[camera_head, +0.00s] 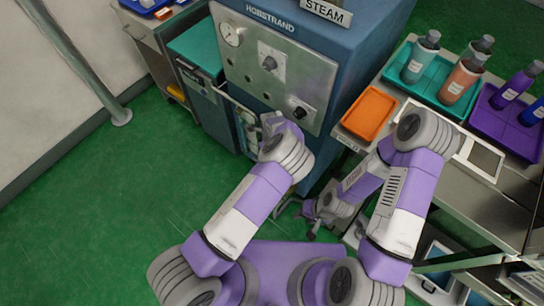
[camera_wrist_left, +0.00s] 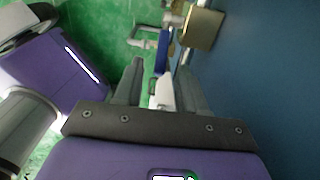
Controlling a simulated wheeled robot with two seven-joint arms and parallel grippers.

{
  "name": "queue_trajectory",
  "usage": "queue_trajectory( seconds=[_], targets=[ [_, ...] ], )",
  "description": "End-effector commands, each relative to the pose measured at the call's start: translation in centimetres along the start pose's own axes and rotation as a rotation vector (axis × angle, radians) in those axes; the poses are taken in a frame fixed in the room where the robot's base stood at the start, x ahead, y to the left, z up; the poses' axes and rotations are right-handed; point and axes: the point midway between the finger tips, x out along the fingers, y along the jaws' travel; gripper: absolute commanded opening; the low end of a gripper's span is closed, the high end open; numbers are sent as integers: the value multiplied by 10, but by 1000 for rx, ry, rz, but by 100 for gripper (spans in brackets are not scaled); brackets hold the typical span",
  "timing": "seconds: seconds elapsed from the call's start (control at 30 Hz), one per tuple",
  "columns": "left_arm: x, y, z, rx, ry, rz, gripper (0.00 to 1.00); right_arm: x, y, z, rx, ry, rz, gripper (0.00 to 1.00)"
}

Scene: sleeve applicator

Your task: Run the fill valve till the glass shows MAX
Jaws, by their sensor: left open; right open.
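The blue machine (camera_head: 370,50) has a grey control panel (camera_head: 240,70) at the top centre of the head view. A recess with pale fittings (camera_head: 247,128) is low on its front, partly hidden by my left wrist; I cannot read a level or a MAX mark there. In the left wrist view my left gripper (camera_wrist_left: 158,78) is open. A blue piece (camera_wrist_left: 165,52) and a white piece (camera_wrist_left: 164,93) show between its fingers; I cannot tell whether they touch. A brass block (camera_wrist_left: 203,29) is just beyond. My right gripper (camera_head: 314,216) is open, low beside the machine, away from the panel.
At right, a bench carries an orange tray (camera_head: 369,112), a teal tray (camera_head: 398,78) with bottles and a purple tray (camera_head: 487,119). Green floor (camera_head: 100,200) is clear at left.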

Motion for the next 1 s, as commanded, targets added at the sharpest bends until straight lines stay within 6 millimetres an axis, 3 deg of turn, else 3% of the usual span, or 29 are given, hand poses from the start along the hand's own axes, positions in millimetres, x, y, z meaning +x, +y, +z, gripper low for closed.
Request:
queue_trajectory(
  seconds=[0.03,0.2,0.47,0.73,1.0],
  targets=[
    [13,1,0,-2,1,1,40,7,2,0,0,0,0,43],
    [32,0,0,-2,1,-1,40,14,5,-1,0,0,0,43],
    [33,0,0,-2,1,-2,40,13,5,-1,0,1,0,43],
    [33,0,0,-2,1,-1,2,13,5,-1,0,1,0,43],
    [33,0,0,-2,1,-1,0,13,5,-1,0,1,0,43]
  ],
)
